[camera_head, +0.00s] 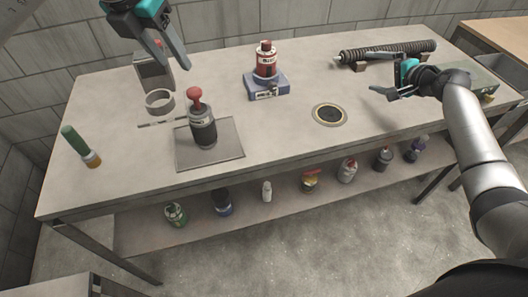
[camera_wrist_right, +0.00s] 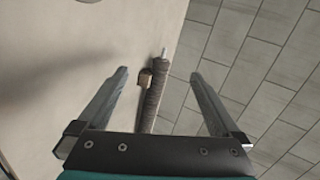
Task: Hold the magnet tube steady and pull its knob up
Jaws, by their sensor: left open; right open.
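The magnet tube (camera_head: 203,131) is a dark upright cylinder with a pale label, standing on a flat grey plate at the left of the bench. Its red knob (camera_head: 195,98) sits on top, on a short red stem. My left gripper (camera_head: 174,66) is open above and behind the tube, apart from it, in front of a grey stand with a ring (camera_head: 160,102). My right gripper (camera_head: 384,76) is open and empty over the right of the bench, far from the tube. Its two spread fingers also show in the right wrist view (camera_wrist_right: 159,75).
A red canister on a blue base (camera_head: 266,86) stands at the back middle. A round drain (camera_head: 329,114) lies right of centre. A dark ribbed rod (camera_head: 387,52) rests at the back right. The lower shelf holds several bottles.

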